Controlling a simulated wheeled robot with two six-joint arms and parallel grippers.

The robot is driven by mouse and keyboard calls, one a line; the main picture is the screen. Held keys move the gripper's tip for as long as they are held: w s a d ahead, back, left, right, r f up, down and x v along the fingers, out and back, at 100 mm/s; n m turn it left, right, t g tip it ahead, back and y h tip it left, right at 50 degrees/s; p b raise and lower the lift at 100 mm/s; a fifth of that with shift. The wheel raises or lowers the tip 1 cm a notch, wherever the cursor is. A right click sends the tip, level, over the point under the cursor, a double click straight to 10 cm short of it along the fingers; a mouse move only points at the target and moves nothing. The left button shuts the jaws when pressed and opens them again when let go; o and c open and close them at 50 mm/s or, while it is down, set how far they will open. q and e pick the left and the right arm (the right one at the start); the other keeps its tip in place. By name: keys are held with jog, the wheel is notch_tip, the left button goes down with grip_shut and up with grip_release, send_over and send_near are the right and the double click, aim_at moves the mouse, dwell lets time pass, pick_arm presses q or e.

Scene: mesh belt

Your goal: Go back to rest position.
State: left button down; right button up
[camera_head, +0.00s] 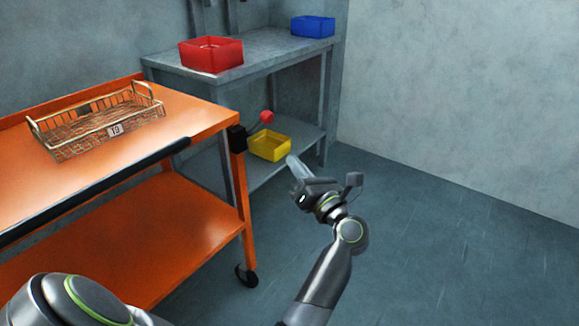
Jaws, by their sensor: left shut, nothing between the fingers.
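My left gripper (293,163) is at the end of my grey arm, which rises from the bottom of the head view. Its fingers are together and hold nothing. It is in the air right of the orange cart and appears in front of the grey shelf, just right of the yellow bin (270,147). I cannot tell its exact distance from the bin. My right gripper is out of view.
An orange two-tier cart (205,215) stands at the left, with a wire basket (68,138) on top. A grey table (262,50) behind carries a red bin (212,54) and a blue bin (312,26). Open floor (450,225) lies to the right.

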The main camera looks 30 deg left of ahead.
pick_arm(q)
jog(key=shift+s+d+f, duration=0.1)
jog(key=shift+s+d, duration=0.05)
jog(key=shift+d, duration=0.35)
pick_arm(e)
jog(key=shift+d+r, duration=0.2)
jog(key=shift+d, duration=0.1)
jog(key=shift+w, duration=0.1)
